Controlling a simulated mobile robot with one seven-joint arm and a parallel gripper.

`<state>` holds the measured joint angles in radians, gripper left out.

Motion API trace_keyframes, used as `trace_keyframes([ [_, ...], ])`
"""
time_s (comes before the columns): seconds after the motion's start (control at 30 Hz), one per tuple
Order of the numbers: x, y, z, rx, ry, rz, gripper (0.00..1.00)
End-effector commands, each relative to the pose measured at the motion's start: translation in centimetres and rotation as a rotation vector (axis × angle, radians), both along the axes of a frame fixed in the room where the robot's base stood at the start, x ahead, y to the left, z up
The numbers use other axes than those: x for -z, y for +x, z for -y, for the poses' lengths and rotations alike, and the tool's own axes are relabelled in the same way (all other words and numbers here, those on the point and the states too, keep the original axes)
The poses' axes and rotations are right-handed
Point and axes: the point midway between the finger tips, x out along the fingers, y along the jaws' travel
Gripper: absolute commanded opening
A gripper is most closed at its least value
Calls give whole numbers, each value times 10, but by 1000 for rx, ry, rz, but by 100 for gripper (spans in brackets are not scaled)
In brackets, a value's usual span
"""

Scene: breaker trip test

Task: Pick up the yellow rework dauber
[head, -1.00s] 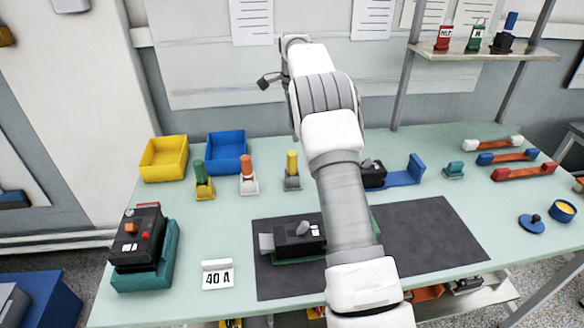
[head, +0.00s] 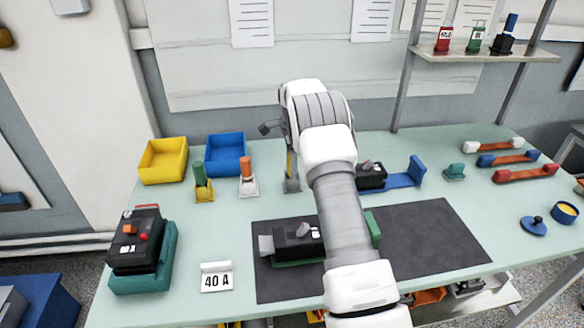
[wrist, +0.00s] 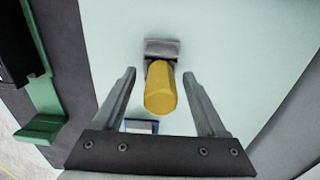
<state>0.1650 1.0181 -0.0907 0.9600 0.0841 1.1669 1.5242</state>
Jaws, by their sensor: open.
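The yellow rework dauber (wrist: 160,88) stands upright in a small grey holder (wrist: 161,48) in the wrist view. Its round yellow end faces the camera. My gripper (wrist: 159,76) is open, with one finger on each side of the dauber and a gap showing on both sides. In the head view only a strip of the dauber (head: 289,164) and part of its grey holder (head: 292,185) show beside my arm. My arm hides the gripper there.
An orange-handled dauber (head: 247,168) and a green-handled one (head: 200,174) stand to the left in their own holders. Yellow (head: 163,162) and blue (head: 227,152) bins sit behind them. A black breaker (head: 297,243) lies on the dark mat (head: 435,240) in front.

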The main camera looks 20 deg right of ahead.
Motion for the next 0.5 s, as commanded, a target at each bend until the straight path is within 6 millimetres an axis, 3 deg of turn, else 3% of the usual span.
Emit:
trace_keyframes([
  [0.17,0,0,0,0,0,0,74],
  [0.5,0,0,0,0,0,0,15],
])
